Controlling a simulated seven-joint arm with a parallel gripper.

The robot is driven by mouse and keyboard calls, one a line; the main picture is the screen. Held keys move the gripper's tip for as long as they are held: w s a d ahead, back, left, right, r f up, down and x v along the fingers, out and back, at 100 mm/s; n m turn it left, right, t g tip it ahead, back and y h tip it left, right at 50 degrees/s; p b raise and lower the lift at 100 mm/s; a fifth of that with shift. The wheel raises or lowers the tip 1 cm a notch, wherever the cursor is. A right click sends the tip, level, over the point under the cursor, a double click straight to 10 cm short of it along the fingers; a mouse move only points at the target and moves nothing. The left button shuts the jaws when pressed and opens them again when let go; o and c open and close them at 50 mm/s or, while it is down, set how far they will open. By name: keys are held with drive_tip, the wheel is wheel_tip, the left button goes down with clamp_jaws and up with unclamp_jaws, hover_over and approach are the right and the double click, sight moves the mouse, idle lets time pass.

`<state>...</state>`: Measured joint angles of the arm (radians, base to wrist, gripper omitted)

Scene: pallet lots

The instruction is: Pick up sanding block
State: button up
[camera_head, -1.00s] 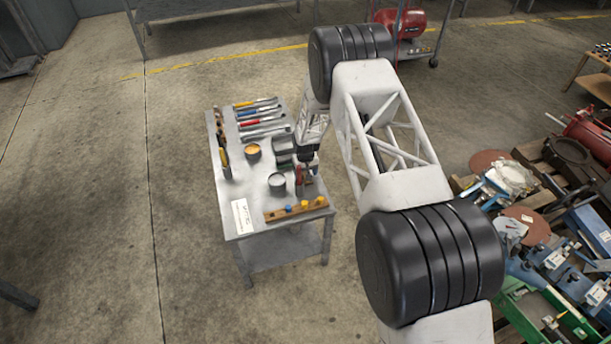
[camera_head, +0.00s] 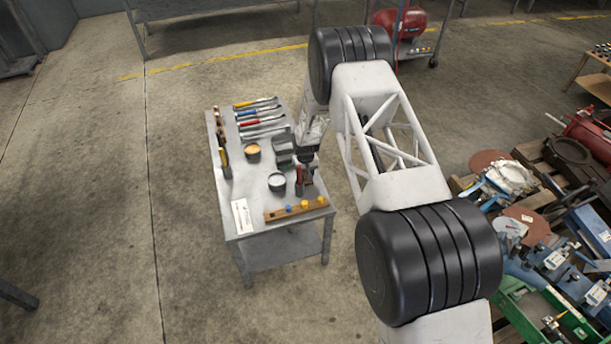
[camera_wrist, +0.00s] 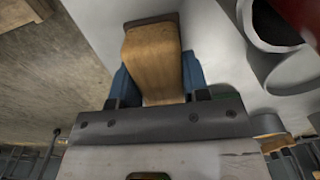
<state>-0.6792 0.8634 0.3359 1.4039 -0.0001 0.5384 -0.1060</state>
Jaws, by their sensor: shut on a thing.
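The sanding block, a wooden block with a dark face at its far end (camera_wrist: 153,62), is between the blue fingers of my gripper (camera_wrist: 156,82) in the wrist view. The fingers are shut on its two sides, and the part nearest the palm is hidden. In the head view my gripper (camera_head: 307,176) is at the right edge of the small grey work table (camera_head: 250,219), beside a red-handled item (camera_head: 299,181). The block is too small and covered there to make out clearly. I cannot tell whether it touches the table.
A can with white contents (camera_head: 277,182) and one with orange contents (camera_head: 253,150) stand left of my gripper. Grey bins (camera_head: 282,150) are behind it. Hand tools (camera_head: 260,121) lie at the back.

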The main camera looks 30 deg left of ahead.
drive_tip(key=shift+c, duration=1.2)
drive_tip(key=shift+r, duration=0.15)
drive_tip(key=shift+r, duration=4.85)
